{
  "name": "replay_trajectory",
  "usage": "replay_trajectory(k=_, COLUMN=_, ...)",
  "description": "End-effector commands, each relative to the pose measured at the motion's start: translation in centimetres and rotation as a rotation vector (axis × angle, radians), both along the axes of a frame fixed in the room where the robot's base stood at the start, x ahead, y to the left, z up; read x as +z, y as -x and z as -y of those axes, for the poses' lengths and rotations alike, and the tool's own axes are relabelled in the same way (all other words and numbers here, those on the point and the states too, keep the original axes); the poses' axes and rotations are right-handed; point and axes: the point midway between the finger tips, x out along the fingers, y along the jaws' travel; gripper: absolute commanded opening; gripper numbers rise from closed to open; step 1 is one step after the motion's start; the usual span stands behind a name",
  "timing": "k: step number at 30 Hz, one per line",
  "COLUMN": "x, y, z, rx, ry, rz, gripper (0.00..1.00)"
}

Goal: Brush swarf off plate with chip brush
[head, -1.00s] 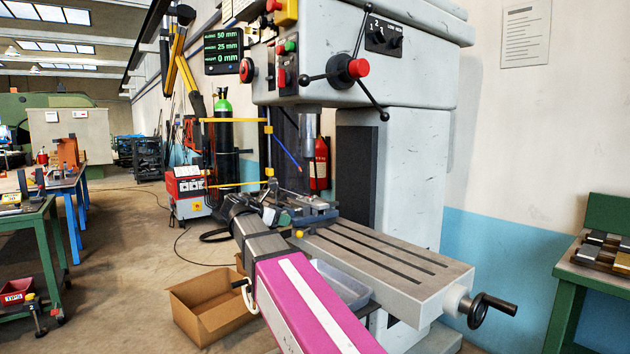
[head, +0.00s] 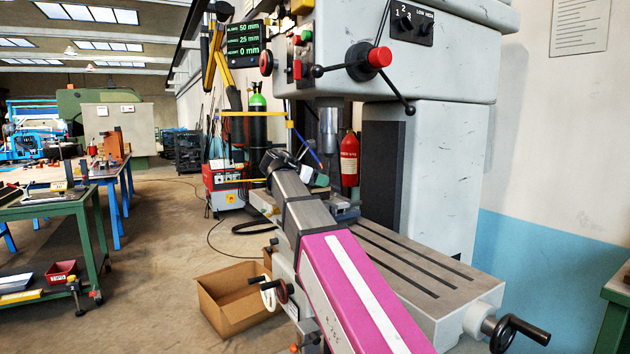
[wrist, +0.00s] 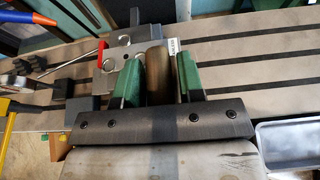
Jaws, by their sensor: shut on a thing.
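In the wrist view my gripper (wrist: 157,78) has its two green fingers closed around the brown wooden handle of the chip brush (wrist: 155,64). The brush's bristles cannot be made out. Just beyond the handle is a grey metal vise or fixture (wrist: 120,44) on the machine table, with ring-like shapes on it. I cannot tell whether these are holes or curls of swarf. The plate cannot be told clearly from the fixture. In the head view my arm reaches over the machine table, hiding much of the work area and the brush.
The slotted milling table (head: 440,283) extends right, largely bare, with a crank handle (head: 518,330) at its end. The spindle (head: 329,130) hangs above the work area. A grey tray (wrist: 290,146) lies at the lower right in the wrist view. A cardboard box (head: 232,305) stands on the floor.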

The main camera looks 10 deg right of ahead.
Motion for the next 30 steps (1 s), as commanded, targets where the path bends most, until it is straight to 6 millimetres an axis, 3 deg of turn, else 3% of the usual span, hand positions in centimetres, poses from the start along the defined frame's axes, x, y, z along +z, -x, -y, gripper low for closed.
replay_trajectory(k=18, x=-1.3, y=-2.9, z=4.1, rx=0.000, ry=0.000, rz=0.000, gripper=0.09)
replay_trajectory(k=30, x=-1.6, y=-3.6, z=5.1, rx=0.001, ry=0.000, rz=0.000, gripper=0.09)
